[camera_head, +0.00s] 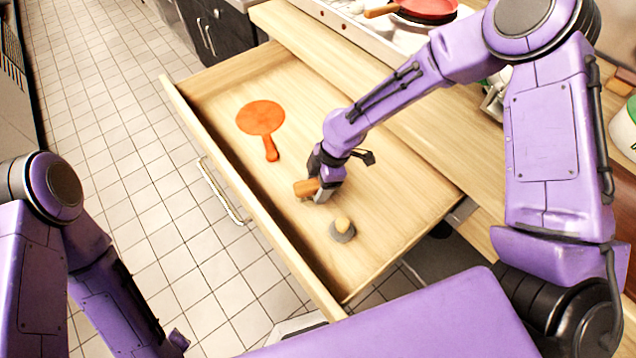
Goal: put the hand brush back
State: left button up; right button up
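A short brown wooden handle (306,187), which looks like the hand brush, is inside the open wooden drawer (398,225). My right gripper (322,192) reaches down into the drawer right at this handle, and the handle sticks out to its left. The fingers and the rest of the brush hide each other, so I cannot tell whether the fingers are closed on it or whether it touches the drawer floor. My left arm comes in at the lower left, and its gripper is outside the picture.
An orange paddle-shaped thing (261,118) lies flat in the drawer's far left part. A small grey thing with a yellowish knob (342,230) stands nearer, right of my gripper. The counter (400,105) borders the drawer on the right, with a red pan (428,8) at the back. Tiled floor is clear at left.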

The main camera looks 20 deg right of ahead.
jog(key=shift+o, duration=0.5)
jog(key=shift+w+d+r, duration=0.1)
jog(key=shift+r, duration=0.45)
jog(key=v, duration=1.1)
jog(key=shift+d+r, duration=0.1)
